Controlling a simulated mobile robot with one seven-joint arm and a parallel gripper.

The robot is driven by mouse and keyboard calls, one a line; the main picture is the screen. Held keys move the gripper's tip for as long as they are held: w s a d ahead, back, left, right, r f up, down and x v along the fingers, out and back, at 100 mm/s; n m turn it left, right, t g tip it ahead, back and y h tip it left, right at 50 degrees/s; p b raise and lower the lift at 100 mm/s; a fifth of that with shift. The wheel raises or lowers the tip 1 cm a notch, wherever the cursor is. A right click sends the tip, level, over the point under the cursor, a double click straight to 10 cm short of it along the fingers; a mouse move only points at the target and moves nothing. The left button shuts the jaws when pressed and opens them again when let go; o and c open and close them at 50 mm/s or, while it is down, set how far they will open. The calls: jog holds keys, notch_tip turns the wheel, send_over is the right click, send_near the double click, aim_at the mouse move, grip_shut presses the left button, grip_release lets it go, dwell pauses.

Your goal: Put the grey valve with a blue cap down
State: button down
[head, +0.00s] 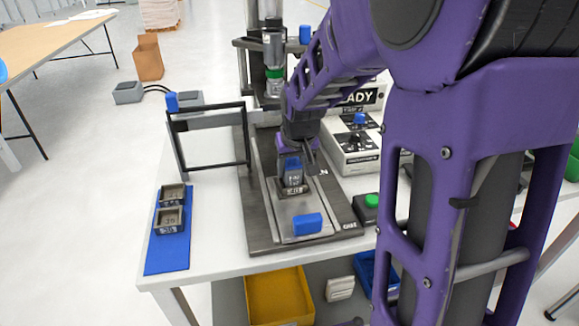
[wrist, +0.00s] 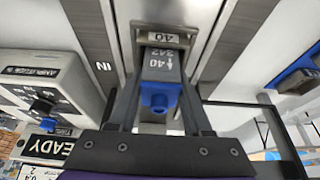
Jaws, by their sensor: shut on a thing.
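The grey valve with a blue cap (wrist: 160,72) is between the fingers of my gripper (wrist: 160,110) in the wrist view. The valve's far end meets a small metal block marked 40 (wrist: 168,40). In the head view the valve (head: 293,175) stands about upright at the small block (head: 294,190) on the dark fixture plate. My gripper (head: 297,158) is above it, shut on it. Whether the valve's lower end rests inside the block is hidden.
A blue part (head: 307,224) lies on the fixture plate in front. A control box (head: 352,150) and green button (head: 371,201) are at right. A black frame (head: 210,140) stands at left.

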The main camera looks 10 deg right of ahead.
jog(key=shift+f, duration=0.15)
jog(key=shift+c, duration=1.7)
grip_release()
jog(key=shift+r+p, duration=0.3)
jog(key=shift+r, duration=0.2)
jog(key=p+v, duration=0.7)
jog(key=v, duration=0.4)
jog(key=shift+s+r, duration=0.15)
jog(key=shift+r, duration=0.05)
